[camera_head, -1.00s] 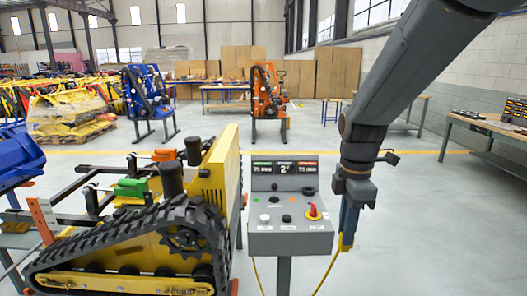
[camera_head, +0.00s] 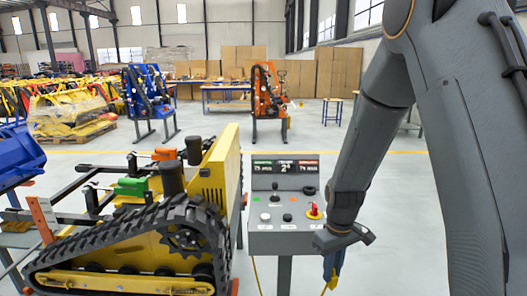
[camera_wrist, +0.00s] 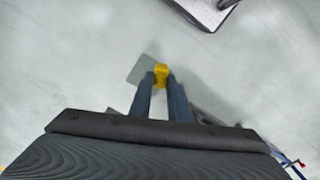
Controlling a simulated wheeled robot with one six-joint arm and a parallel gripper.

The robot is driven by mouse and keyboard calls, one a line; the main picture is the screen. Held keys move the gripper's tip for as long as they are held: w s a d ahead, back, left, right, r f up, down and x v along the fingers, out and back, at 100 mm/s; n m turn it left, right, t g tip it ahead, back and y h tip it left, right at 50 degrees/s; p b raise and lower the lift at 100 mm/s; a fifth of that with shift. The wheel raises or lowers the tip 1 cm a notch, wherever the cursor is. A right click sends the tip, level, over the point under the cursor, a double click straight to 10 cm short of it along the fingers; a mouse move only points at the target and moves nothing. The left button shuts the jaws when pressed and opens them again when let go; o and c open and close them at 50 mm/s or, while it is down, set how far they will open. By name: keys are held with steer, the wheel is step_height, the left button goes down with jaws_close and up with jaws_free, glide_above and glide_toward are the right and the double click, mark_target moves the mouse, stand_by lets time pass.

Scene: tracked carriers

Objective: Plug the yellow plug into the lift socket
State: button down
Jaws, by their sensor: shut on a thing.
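My gripper (camera_head: 333,268) points down beside the right front of the grey control box. It is shut on the yellow plug (camera_head: 331,284), which shows at the fingertips. The wrist view also shows the yellow plug (camera_wrist: 161,70) between my two dark fingers, above the pale floor. A yellow cable (camera_head: 257,276) hangs below the left of the box; its run to the plug is mostly out of view. I cannot make out the lift socket in either view.
The grey control box (camera_head: 274,243) stands on a post, with buttons, a red knob (camera_head: 314,211) and a display (camera_head: 286,166). A yellow tracked carrier (camera_head: 150,245) stands close on its left. Open floor lies behind. An orange machine (camera_head: 267,95) stands farther back.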

step_height(320, 180, down, 8)
steer(key=m, duration=0.5)
steer(key=shift+s+r, duration=0.1)
steer(key=shift+r+p, duration=1.4)
steer(key=shift+r, duration=0.55)
